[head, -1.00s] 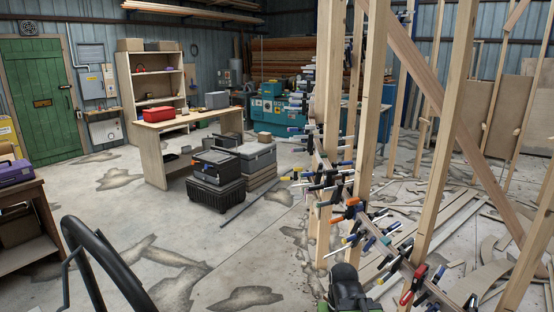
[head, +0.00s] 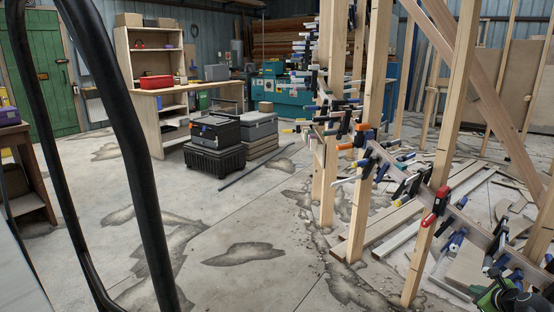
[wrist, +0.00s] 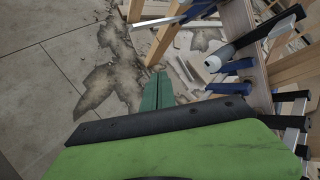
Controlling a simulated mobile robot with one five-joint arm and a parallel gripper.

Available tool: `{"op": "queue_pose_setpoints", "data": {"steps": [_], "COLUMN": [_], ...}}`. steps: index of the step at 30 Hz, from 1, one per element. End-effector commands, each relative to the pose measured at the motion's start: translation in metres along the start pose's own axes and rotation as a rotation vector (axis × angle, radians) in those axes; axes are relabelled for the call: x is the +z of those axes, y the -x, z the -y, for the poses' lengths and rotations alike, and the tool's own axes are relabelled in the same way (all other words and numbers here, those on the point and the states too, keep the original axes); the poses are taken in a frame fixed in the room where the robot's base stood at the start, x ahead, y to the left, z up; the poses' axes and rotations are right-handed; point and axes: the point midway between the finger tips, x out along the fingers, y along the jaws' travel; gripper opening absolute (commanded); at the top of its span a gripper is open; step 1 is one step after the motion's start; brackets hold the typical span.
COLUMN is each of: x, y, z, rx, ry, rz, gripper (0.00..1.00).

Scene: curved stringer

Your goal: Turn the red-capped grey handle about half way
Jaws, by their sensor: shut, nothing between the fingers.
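A clamp with a red part (head: 436,206) hangs on the curved wooden stringer (head: 465,222), right of centre in the head view. It is small there; I cannot tell whether it is the red-capped grey handle. No red cap shows in the wrist view. My arm's green and black end shows at the lower right of the head view, below and right of that clamp and apart from it. In the wrist view my gripper (wrist: 157,92) has its green fingers together, shut and empty, above the floor. Clamps, one with a pale round end (wrist: 213,62), lie to its right.
Several other clamps line the stringer, and upright wooden posts (head: 455,130) stand around it. Loose boards (head: 400,225) lie on the floor behind. Black and grey cases (head: 215,162) stand left of centre before a workbench (head: 190,90).

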Motion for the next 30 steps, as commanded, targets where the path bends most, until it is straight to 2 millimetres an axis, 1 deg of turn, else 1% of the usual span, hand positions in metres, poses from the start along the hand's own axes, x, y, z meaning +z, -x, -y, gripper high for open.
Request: {"op": "queue_pose_setpoints", "data": {"steps": [1,2,3,5,6,9,12,15,20,26,30], "x": [-0.058,-0.08,-0.108,-0.147,-0.17,-0.215,-0.242,-0.251,-0.251,-0.248,-0.244], "y": [-0.015,-0.013,-0.009,-0.002,0.004,0.02,0.033,0.04,0.042,0.034,0.022], "z": [0.005,0.015,0.028,0.043,0.053,0.07,0.08,0.086,0.089,0.099,0.114], "rx": [-0.076,-0.12,-0.177,-0.257,-0.304,-0.397,-0.455,-0.481,-0.485,-0.482,-0.483], "ry": [-0.14,-0.226,-0.334,-0.481,-0.568,-0.738,-0.843,-0.888,-0.897,-0.895,-0.894], "rz": [0.002,0.008,0.019,0.039,0.055,0.093,0.121,0.135,0.139,0.138,0.138], "gripper": [0.0,0.0,0.0,0.0,0.0,0.0,0.0,0.0,0.0,0.0,0.0]}}
